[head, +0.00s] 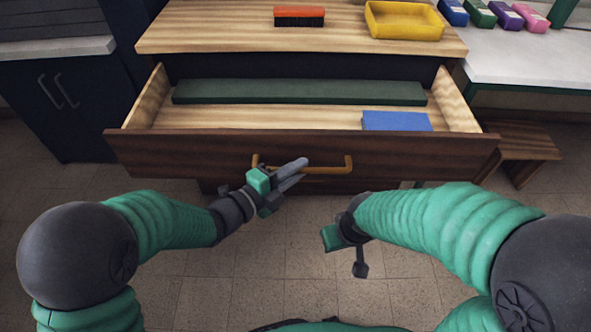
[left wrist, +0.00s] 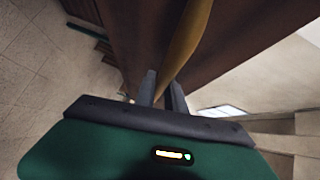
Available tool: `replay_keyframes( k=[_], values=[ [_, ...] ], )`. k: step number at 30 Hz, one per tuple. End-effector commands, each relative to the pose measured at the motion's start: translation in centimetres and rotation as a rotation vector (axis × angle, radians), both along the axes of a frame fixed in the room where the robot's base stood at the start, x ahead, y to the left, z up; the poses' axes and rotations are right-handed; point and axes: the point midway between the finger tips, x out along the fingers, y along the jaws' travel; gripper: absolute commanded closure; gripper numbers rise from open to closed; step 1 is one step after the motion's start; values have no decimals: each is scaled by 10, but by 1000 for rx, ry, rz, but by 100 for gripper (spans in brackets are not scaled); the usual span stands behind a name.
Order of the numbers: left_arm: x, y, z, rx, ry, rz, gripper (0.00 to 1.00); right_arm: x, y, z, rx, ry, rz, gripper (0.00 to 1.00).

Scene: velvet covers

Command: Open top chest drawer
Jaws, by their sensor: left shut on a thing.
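The top chest drawer (head: 200,155) is pulled well out, with its inside showing in the head view. Its front carries a yellow-orange bar handle (head: 325,169). My left gripper (head: 296,170) is at the left part of this handle, shut on it. In the left wrist view the handle (left wrist: 185,45) runs down between the fingers (left wrist: 162,90). My right gripper (head: 345,245) hangs below the drawer front, apart from it; its fingers are too poorly seen to tell their state.
The drawer holds a long dark green block (head: 300,92) and a blue block (head: 397,121). On the chest top (head: 220,30) are an orange brush (head: 299,16) and a yellow tray (head: 404,21). A wooden stool (head: 520,143) stands at right. Tiled floor lies below the drawer.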

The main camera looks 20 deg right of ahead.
Motion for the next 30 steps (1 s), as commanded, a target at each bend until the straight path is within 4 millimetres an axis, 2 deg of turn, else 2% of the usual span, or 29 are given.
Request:
replay_keyframes(
  k=[1,5,6,10,23,26,30],
  values=[
    [-5,-4,-4,4,8,-12,100,0,0,-1,0,0,0,64],
    [-5,-4,-4,4,8,-12,100,0,0,-1,0,0,0,64],
    [-5,-4,-4,4,8,-12,82,0,0,-1,0,0,0,64],
    [-4,-2,-3,2,6,-9,65,0,0,-1,0,0,0,64],
    [-2,2,0,-1,1,-2,64,0,0,0,0,0,0,64],
    [-5,10,2,1,1,1,64,0,0,4,0,0,0,64],
    [-19,37,8,1,3,3,64,0,0,12,0,0,0,64]
  ],
)
